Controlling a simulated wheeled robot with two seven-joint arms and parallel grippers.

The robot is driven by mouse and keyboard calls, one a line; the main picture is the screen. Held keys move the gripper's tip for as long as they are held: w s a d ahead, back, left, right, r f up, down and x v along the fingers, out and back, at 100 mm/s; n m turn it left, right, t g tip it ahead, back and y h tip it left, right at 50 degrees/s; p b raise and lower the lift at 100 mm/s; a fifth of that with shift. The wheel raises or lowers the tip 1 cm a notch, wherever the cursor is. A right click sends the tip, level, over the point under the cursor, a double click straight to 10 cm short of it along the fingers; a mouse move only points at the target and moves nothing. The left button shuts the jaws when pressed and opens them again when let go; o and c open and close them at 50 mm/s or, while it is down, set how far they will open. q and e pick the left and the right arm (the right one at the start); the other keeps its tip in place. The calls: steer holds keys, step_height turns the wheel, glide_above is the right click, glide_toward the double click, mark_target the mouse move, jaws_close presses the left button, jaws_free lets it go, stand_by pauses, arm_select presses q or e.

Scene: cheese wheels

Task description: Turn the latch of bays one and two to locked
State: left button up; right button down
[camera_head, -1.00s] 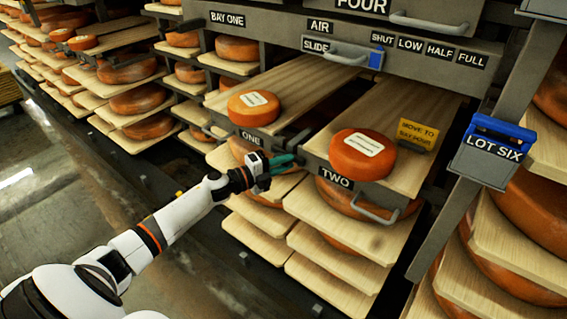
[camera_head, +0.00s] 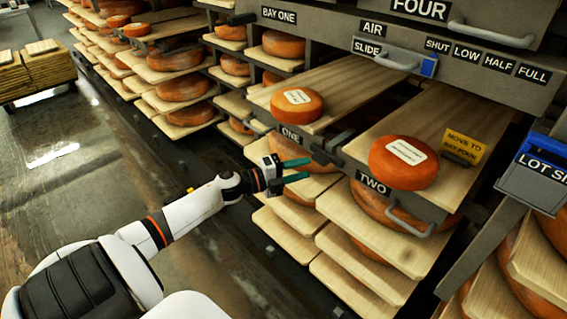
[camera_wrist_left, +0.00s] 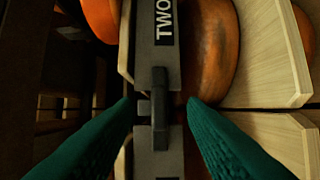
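My left gripper (camera_head: 300,169) is open, its two teal fingers apart, just in front of the shelf edge below the ONE label (camera_head: 291,135). In the left wrist view the open fingers (camera_wrist_left: 160,102) stand on either side of a dark latch (camera_wrist_left: 159,104), with nothing clearly gripped. That latch lies upright in the picture on the grey front strip, close to the TWO label (camera_wrist_left: 165,22). In the head view a dark latch piece (camera_head: 323,157) shows between the ONE and TWO (camera_head: 374,185) labels. Its lock marking cannot be read. My right gripper is out of view.
Cheese wheels rest on the bay one board (camera_head: 297,102) and bay two board (camera_head: 404,162). A grey handle (camera_head: 408,222) juts out below TWO. A yellow "move to" tag (camera_head: 463,147) and blue lot box (camera_head: 540,175) are at right.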

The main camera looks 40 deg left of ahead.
arm_select(q)
steer(key=shift+v, duration=2.75)
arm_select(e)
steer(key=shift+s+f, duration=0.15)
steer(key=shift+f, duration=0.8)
